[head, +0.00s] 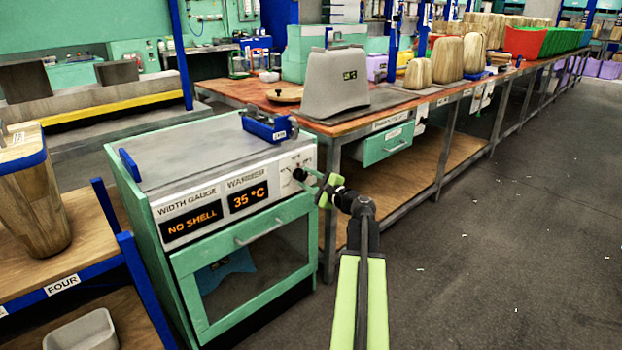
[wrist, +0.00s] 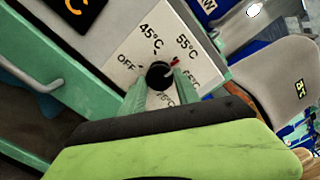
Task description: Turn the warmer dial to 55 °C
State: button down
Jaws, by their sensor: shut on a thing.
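The warmer dial (wrist: 158,75) is a black round knob with a red pointer on a white panel marked OFF, 45 °C, 55 °C and more. In the wrist view the red pointer points up and right, roughly toward the 55 °C mark, perhaps slightly to its 65 °C side. My gripper (wrist: 161,86) is shut on the dial, one green finger on each side. The fingers partly cover the lower marks. In the head view my gripper (head: 308,179) reaches the dial (head: 299,174) from the right. The warmer display (head: 248,198) reads 35 °C.
The width gauge display (head: 191,219) reads NO SHELL. Below the panel is a green door with a handle (head: 259,232). A wooden bench (head: 400,109) with a grey device (head: 335,84) stands behind. Floor at right is clear.

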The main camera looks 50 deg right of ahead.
jog(key=shift+w+a, duration=0.15)
jog(key=c, duration=1.1)
grip_release()
jog(key=shift+o, duration=1)
jog(key=s+a, duration=0.1)
jog(key=s, duration=1.6)
jog(key=shift+s, duration=0.25)
